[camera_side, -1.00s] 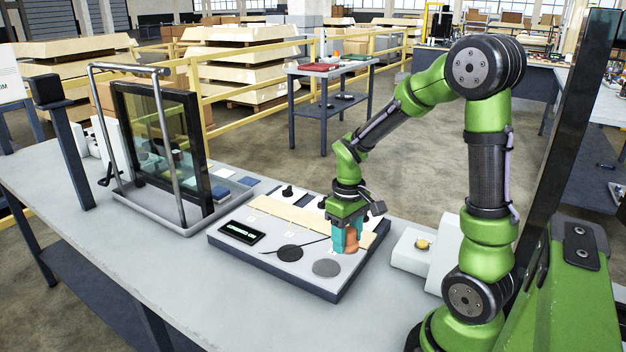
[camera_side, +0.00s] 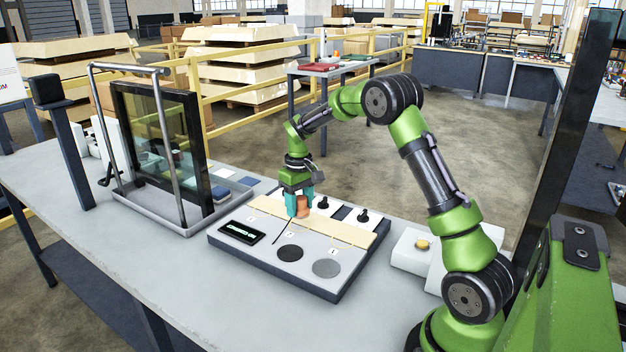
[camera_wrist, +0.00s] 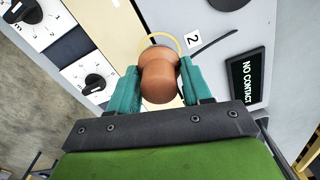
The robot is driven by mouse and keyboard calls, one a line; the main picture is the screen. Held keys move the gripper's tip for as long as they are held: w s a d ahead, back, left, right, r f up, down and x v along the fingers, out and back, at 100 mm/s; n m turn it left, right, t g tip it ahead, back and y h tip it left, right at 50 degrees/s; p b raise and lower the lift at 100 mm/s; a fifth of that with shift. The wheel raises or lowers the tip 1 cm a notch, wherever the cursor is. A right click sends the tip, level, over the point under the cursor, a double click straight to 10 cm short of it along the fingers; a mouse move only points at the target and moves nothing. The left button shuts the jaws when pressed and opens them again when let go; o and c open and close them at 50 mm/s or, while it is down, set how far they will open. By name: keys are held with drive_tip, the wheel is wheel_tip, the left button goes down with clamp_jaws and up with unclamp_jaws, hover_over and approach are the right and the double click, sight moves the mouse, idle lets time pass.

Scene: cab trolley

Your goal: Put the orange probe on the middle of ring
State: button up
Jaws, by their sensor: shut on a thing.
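My gripper (camera_wrist: 160,85) has its teal fingers shut on the orange probe (camera_wrist: 160,72). In the side view, my gripper (camera_side: 301,200) holds the probe (camera_side: 302,208) near the back of the grey panel, by the cream strip. In the wrist view, a thin yellow ring (camera_wrist: 168,35) shows as an arc just beyond the probe's far end, near the label 2. The probe hides the rest of the ring. I cannot tell whether they touch. A display (camera_wrist: 247,82) reads "NO CONTACT".
A dark thin cable (camera_side: 282,233) runs towards the probe. A framed glass pane (camera_side: 158,145) stands left. The table front is clear.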

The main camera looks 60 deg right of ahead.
sight(299, 214)
drive_tip(key=shift+w+d, duration=0.1)
drive_tip(key=shift+w, duration=0.2)
drive_tip(key=shift+f, duration=1.75)
drive_tip(key=shift+f, duration=0.1)
drive_tip(key=o, duration=1.2)
drive_tip(key=shift+f, duration=0.1)
drive_tip(key=shift+o, duration=0.2)
